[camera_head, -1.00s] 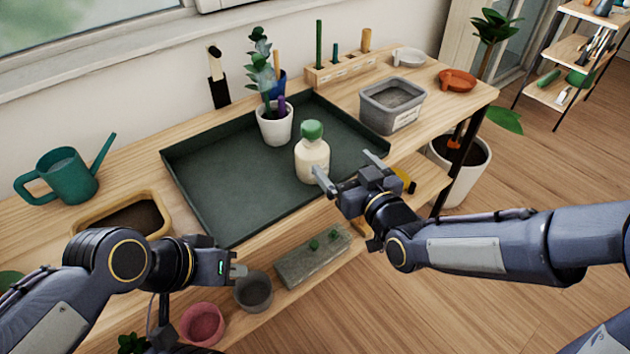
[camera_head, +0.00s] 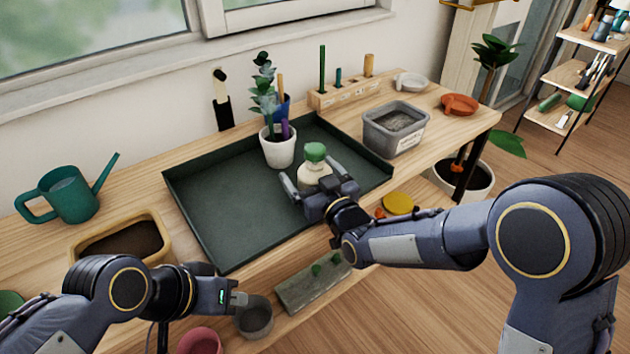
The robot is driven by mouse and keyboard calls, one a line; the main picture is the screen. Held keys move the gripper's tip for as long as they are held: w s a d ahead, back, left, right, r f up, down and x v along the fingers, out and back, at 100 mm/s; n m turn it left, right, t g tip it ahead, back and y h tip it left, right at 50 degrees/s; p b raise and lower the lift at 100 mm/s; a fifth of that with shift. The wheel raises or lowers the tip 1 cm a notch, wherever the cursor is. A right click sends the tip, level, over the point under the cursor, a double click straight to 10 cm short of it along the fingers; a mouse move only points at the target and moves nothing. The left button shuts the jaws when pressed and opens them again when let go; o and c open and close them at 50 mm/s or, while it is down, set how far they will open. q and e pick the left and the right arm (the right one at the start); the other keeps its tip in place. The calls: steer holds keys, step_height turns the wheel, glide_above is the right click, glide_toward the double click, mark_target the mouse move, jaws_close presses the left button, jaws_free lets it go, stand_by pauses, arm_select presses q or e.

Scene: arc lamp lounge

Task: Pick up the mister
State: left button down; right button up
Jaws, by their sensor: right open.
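The mister (camera_head: 313,174), a cream bottle with a green cap, stands upright in the dark green tray (camera_head: 225,210), near its front edge. My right gripper (camera_head: 312,178) is open, with one finger on either side of the bottle. Whether the fingers touch it I cannot tell; the gripper hides the bottle's lower part. My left gripper (camera_head: 240,299) is at the lower left, in front of the bench and away from the mister. Whether its jaws are open or shut is too small to tell.
A white pot with a plant (camera_head: 279,152) stands in the tray just behind the mister. A grey bin (camera_head: 395,135) is right of the tray. A teal watering can (camera_head: 70,195) and a soil-filled wooden tub (camera_head: 85,250) are at left. The tray's left half is clear.

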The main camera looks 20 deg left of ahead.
steer(key=c, duration=1.3)
steer(key=shift+c, duration=0.2)
steer(key=shift+r, duration=0.15)
